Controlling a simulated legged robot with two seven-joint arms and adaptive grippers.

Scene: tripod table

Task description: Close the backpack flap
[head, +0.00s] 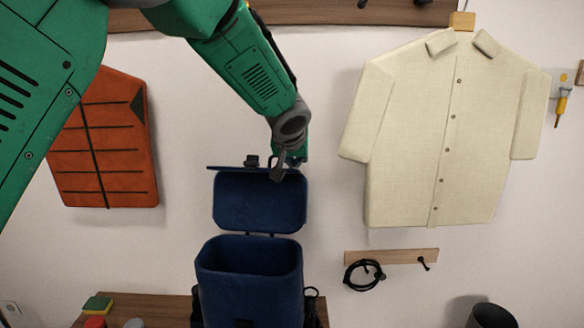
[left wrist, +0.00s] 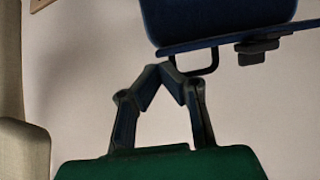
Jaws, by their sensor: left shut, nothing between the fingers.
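The blue backpack (head: 250,290) stands upright with its top open. Its flap (head: 260,205) is raised behind the opening, inner side toward the head camera. A dark buckle (head: 252,161) sits on the flap's upper edge. My left gripper (head: 281,172) is at the right part of that upper edge, shut and empty. In the left wrist view the closed fingertips (left wrist: 162,72) are beside a dark loop (left wrist: 208,66) under the flap (left wrist: 220,18); whether they touch it I cannot tell. The buckle (left wrist: 262,48) shows to the right there. My right gripper is not in view.
A wooden surface (head: 150,305) at lower left holds a sponge (head: 98,303) and small items. A cream shirt (head: 440,130) and an orange vest (head: 103,150) hang on the wall. A hook rail (head: 390,257) with a black cable (head: 362,275) is at right of the backpack.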

